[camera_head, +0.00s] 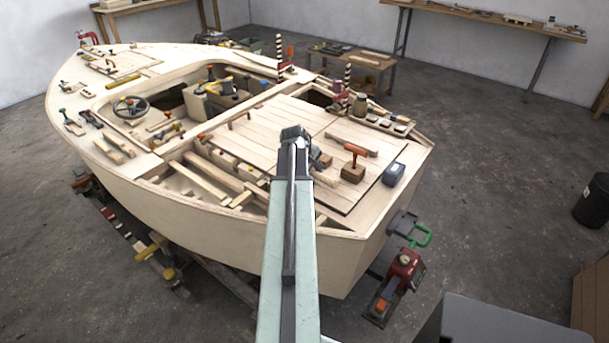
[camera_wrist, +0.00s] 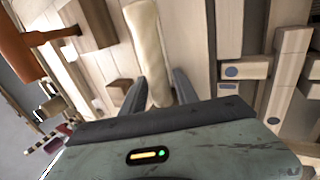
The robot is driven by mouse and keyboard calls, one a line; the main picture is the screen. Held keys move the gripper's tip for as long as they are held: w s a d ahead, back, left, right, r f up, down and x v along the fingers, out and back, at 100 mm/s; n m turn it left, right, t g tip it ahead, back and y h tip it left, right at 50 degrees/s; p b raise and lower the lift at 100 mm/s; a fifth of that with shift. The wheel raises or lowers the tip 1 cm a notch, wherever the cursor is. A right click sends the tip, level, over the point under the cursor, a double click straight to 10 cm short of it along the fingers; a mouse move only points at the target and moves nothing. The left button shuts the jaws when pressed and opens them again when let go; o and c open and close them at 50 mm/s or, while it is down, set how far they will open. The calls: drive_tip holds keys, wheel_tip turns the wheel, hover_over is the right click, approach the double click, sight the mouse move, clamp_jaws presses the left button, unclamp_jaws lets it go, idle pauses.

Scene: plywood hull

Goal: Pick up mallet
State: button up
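The mallet seems to be the pale, rounded wooden handle (camera_wrist: 145,45) running down the wrist view, with its lower end between my fingers. A brown block (camera_wrist: 118,91) beside the left finger may be its head; the join is hidden. In the head view a brown piece (camera_head: 325,160) shows just right of my gripper (camera_head: 292,135), low over the boat's rear deck. In the wrist view my gripper (camera_wrist: 159,82) has one finger on each side of the handle. The fingers look apart with little clearance; contact is not clear.
A wooden block (camera_head: 352,174) with an orange T-handle (camera_head: 355,150) stands close to the right. A blue-grey box (camera_head: 393,174) sits at the deck's right edge. An open framed bay (camera_head: 205,180) lies left of my arm. Striped posts and small tools stand farther back.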

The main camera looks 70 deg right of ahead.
sight(314, 171)
clamp_jaws()
drive_tip(key=shift+r, duration=0.1)
wheel_tip(314, 171, up, 10)
drive_tip(key=p, duration=1)
drive_tip(key=shift+r, duration=0.1)
